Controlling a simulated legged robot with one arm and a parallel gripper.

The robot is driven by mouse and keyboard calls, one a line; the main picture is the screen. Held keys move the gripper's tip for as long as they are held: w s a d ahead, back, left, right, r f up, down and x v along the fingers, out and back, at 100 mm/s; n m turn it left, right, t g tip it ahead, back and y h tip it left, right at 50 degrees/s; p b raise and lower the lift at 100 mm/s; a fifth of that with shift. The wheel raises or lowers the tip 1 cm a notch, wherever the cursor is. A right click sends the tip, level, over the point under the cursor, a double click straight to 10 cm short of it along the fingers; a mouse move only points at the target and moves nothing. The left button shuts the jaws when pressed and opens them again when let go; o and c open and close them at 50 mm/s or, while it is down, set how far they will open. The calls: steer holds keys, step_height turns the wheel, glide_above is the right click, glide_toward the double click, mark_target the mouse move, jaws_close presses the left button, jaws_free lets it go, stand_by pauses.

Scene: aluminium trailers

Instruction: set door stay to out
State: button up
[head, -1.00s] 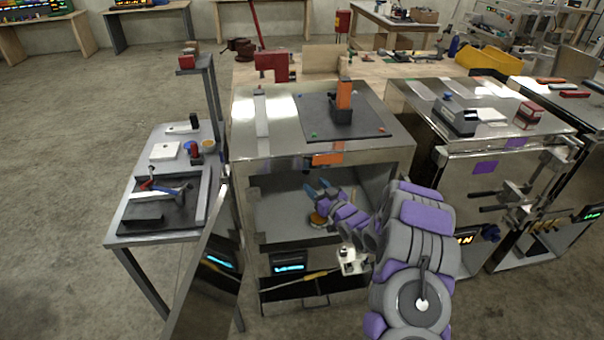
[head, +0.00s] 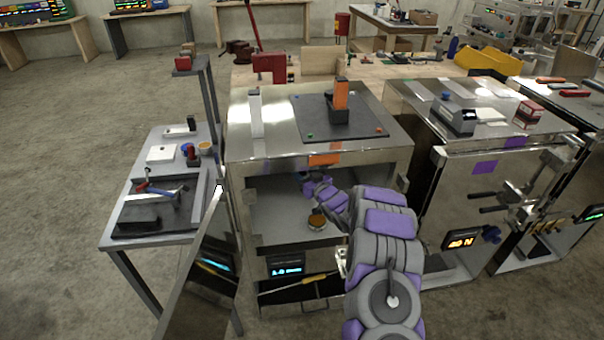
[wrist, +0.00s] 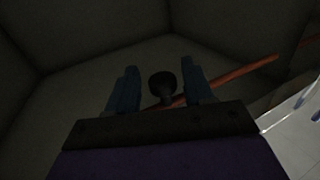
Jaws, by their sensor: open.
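The middle metal cabinet (head: 262,155) is open at the front, and its shiny door (head: 205,265) stands swung out at the left. My gripper (head: 306,177) reaches inside, high up near the back; its fingertips are hard to see there. In the wrist view my gripper (wrist: 160,85) has its two blue fingers apart. A black round knob (wrist: 162,86) shows between them, with no clear contact. An orange-brown rod (wrist: 240,72) runs slantwise near the knob to the right. I cannot tell for sure whether the knob or the rod is the door stay.
A drawer with a yellow-handled tool (head: 300,282) is under the compartment. A side table with a dark tray (head: 155,225) stands left. A closed cabinet (head: 470,190) stands close on the right.

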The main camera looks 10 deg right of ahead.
steer(key=shift+d, duration=0.2)
steer(key=shift+c, duration=0.2)
steer(key=shift+d, duration=0.1)
steer(key=shift+c, duration=0.8)
steer(key=shift+a, duration=0.55)
steer(key=c, duration=0.4)
jaws_close()
steer(key=shift+d, duration=0.15)
steer(key=shift+s, duration=0.15)
